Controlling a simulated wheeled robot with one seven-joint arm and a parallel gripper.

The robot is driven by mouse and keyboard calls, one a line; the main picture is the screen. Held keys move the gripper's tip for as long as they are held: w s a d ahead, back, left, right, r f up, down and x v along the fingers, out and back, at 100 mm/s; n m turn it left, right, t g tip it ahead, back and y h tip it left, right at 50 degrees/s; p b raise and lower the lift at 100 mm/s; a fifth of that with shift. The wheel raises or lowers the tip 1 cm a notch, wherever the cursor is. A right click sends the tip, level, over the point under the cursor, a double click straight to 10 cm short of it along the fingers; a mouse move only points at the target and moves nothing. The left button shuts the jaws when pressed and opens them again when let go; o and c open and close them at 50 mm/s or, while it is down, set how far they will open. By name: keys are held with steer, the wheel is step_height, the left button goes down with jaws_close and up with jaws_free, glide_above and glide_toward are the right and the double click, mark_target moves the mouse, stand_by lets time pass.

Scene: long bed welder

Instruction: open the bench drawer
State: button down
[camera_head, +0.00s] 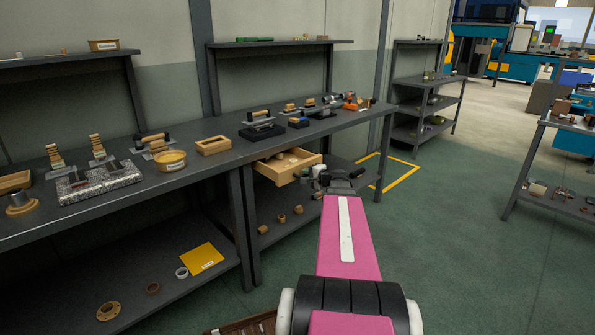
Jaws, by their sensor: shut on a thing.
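The bench drawer (283,177) is a light wooden box under the front edge of the grey bench (215,164). It stands pulled out, and its open top shows a few small items inside. My pink arm reaches forward from the bottom of the picture. My gripper (317,174) is at the drawer's front right end, small in view and partly hidden by my wrist. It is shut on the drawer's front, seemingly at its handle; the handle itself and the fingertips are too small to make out.
Tools and a wooden tray (213,145) lie on the bench top. The lower shelf holds a yellow sheet (201,259) and several rings. A shelf rack (428,105) stands behind, and another (535,185) stands at the right. The green floor between is clear.

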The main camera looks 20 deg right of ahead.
steer(key=shift+f+v, duration=0.2)
steer(key=shift+v, duration=0.75)
steer(key=shift+f+v, duration=0.2)
steer(key=shift+v, duration=0.7)
steer(key=shift+s, duration=0.1)
steer(key=c, duration=1.1)
jaws_free()
steer(key=shift+s, duration=0.1)
steer(key=v, duration=1)
steer(key=shift+s, duration=0.25)
steer(key=shift+d, duration=0.15)
